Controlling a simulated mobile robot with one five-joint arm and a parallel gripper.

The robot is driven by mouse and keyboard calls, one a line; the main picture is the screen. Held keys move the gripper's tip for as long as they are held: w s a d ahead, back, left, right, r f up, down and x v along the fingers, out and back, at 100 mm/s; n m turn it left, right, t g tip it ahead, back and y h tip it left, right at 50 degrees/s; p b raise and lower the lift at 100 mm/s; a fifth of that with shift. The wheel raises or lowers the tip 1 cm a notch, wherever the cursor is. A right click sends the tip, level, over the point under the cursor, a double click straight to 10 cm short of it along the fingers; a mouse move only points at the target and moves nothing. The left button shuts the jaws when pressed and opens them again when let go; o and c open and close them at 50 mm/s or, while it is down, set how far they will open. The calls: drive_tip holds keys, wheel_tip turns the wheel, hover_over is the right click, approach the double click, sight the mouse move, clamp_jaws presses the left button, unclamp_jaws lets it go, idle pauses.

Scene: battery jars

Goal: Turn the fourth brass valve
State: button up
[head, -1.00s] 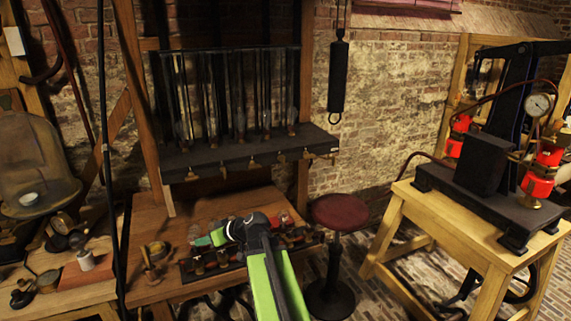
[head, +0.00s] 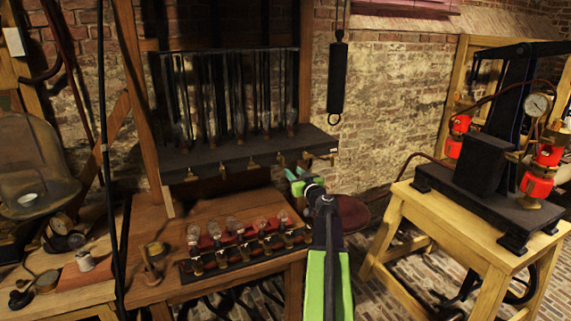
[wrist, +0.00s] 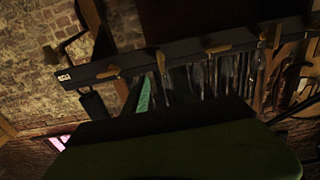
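Several small brass valves hang along the front edge of a dark shelf (head: 240,158) that carries upright glass tubes. The fourth brass valve from the left (head: 281,159) shows in the head view, just above and left of my gripper (head: 297,181). My gripper has green fingers and is in front of and below the right part of the shelf. The wrist view is turned over and dark; brass valves (wrist: 217,47) line the shelf there. One green finger (wrist: 145,94) shows beside the shelf; whether the fingers are apart is unclear.
Below the shelf is a wooden bench (head: 160,290) with a rack of glass-topped jars (head: 233,228). A round red stool (head: 348,212) stands behind my arm. A wooden stand (head: 480,230) with a black press is at the right. A black weight (head: 337,77) hangs right of the shelf.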

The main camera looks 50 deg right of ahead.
sight(282, 162)
drive_tip(key=x, duration=0.9)
drive_tip(key=shift+w, duration=0.3)
drive_tip(key=shift+d, duration=0.1)
clamp_jaws()
